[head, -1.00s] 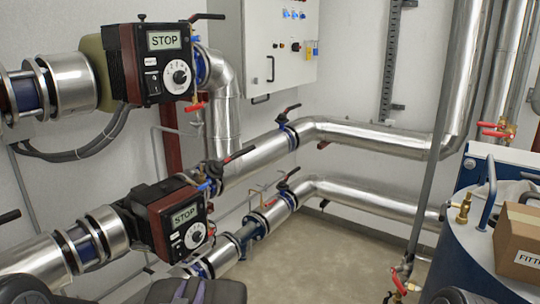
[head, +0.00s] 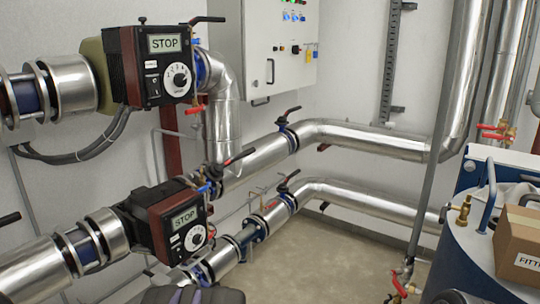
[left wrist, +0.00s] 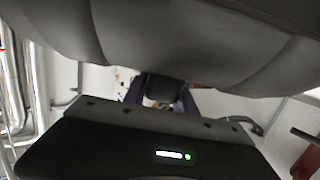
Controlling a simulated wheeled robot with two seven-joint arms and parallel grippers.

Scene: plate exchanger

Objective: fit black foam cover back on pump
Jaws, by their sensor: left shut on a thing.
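The black foam cover is a padded dark grey shape (left wrist: 215,40) across the top of the left wrist view. Its upper edge also shows at the bottom of the head view (head: 225,296). My left gripper (left wrist: 163,98) is shut on it, its purple-grey fingers either side of a dark block. The lower pump (head: 180,218) has a dark red and black body with a STOP display. The upper pump (head: 155,65) also reads STOP and has an olive shell (head: 95,65) behind it. My right gripper is out of view.
Silver pipes with valve levers run across the middle (head: 365,138) and lower down (head: 360,197). A grey cabinet (head: 285,45) hangs on the wall. At right, a blue tank (head: 465,255) bears a cardboard box (head: 520,245). The floor (head: 320,260) between is clear.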

